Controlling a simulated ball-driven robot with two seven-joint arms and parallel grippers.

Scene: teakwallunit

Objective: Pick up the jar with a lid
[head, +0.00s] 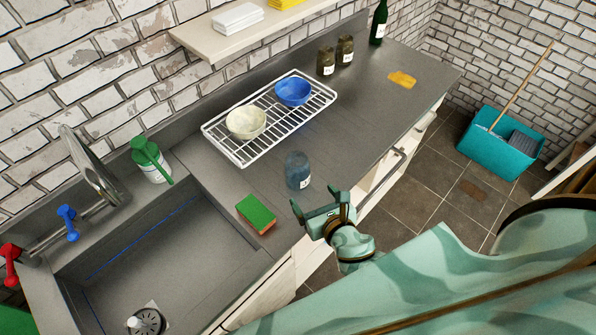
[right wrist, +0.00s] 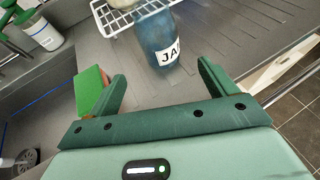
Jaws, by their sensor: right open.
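The jar (head: 297,171) is blue-grey glass with a white label, standing upright on the dark counter near its front edge. In the right wrist view the jar (right wrist: 158,42) stands ahead of the fingers, its label partly reading "JA"; its top is cut off by the picture edge. My right gripper (head: 317,203) is open and empty, just in front of the jar and apart from it. In the right wrist view the gripper (right wrist: 163,82) has its fingers spread wide, with the jar beyond the gap. My left gripper is not in view.
A sponge (head: 256,213) lies left of my right gripper, beside the sink (head: 165,265). A wire rack (head: 270,117) with a cream bowl (head: 246,122) and a blue bowl (head: 292,91) stands behind the jar. Two dark jars (head: 326,61) stand farther back. Counter right of the jar is clear.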

